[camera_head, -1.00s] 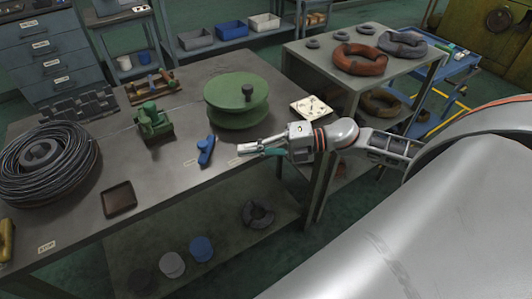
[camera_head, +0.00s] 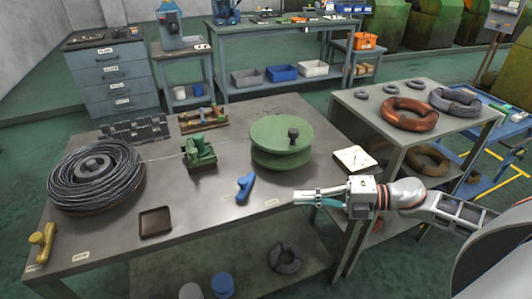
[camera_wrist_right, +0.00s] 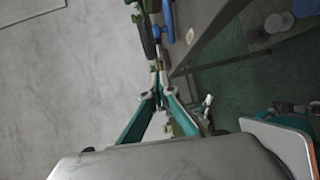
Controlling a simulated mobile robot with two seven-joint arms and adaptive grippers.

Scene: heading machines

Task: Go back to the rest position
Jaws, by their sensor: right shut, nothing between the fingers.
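My right gripper (camera_head: 306,198) is shut and empty at the front right edge of the grey workbench (camera_head: 110,225). It points left, with a blue-handled tool (camera_head: 245,187) lying on the bench a short way to its left and apart from it. In the right wrist view the teal fingers of the right gripper (camera_wrist_right: 157,84) meet at their tips with nothing between them. The left gripper does not show in either view.
The bench carries a wire coil (camera_head: 95,178), a green spool (camera_head: 281,143), a green clamp-like device (camera_head: 199,152), a small brown tray (camera_head: 155,222) and a yellow tool (camera_head: 40,244). A shelf with red and grey rings (camera_head: 410,114) stands to the right.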

